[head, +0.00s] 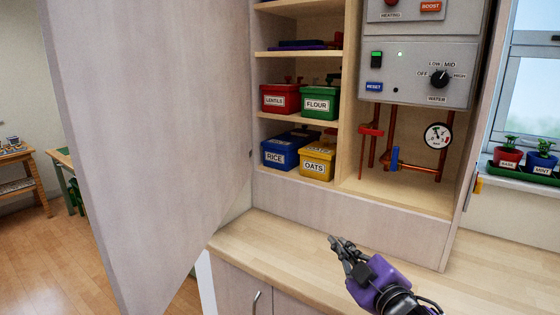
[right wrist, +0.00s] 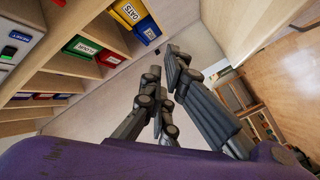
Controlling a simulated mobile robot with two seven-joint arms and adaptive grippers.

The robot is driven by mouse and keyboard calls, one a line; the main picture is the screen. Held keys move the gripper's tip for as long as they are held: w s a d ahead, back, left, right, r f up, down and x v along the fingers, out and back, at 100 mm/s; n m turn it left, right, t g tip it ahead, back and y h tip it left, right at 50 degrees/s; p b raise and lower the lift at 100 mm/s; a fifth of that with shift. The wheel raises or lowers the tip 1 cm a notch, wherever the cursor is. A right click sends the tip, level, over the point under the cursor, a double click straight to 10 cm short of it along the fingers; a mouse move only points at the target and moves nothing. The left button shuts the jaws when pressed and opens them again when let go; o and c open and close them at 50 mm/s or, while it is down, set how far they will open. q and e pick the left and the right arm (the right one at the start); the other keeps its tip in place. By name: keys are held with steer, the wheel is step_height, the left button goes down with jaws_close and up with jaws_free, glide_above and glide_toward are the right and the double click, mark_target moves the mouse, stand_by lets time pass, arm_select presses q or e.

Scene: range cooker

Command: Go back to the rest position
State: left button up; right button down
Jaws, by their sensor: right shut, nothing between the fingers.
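My right gripper (head: 338,245) is over the wooden worktop, in front of the open cabinet. It is shut and empty. In the right wrist view its dark fingers (right wrist: 172,75) fill the middle, with the purple wrist below them. The fingers touch nothing that I can see. My left gripper is in neither view.
A large cabinet door (head: 150,130) stands open at the left. Shelves hold lentils (head: 273,98), flour (head: 318,104), rice (head: 280,150) and oats (head: 316,163) boxes. A grey boiler panel (head: 415,55) with copper pipes is at the right. The worktop (head: 270,235) is clear.

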steer(key=s+d+f+m+g+h, duration=0.15)
steer(key=s+f, duration=0.25)
steer(key=f, duration=0.4)
steer(key=s+d+f+m+g, duration=0.1)
steer(key=s+f+m, duration=0.25)
steer(key=f, duration=0.45)
steer(key=s+d+f+m+g+h, duration=0.1)
steer(key=s+f+m, duration=0.1)
steer(key=s+f, duration=0.45)
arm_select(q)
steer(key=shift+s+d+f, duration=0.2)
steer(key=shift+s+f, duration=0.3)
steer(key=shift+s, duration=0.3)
arm_select(e)
steer(key=s+f+m+g+h, duration=0.1)
steer(key=s+f+m+g, duration=0.1)
steer(key=s+f, duration=0.7)
steer(key=s+d+f+m+g+h, duration=0.1)
steer(key=s+f+m+g, duration=0.1)
steer(key=s+f, duration=0.7)
steer(key=s+m, duration=0.1)
steer(key=s, duration=0.4)
steer(key=shift+f, duration=0.4)
steer(key=shift+s+g, duration=0.1)
steer(key=shift+g, duration=0.15)
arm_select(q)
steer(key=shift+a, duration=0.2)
arm_select(e)
steer(key=shift+d, duration=0.1)
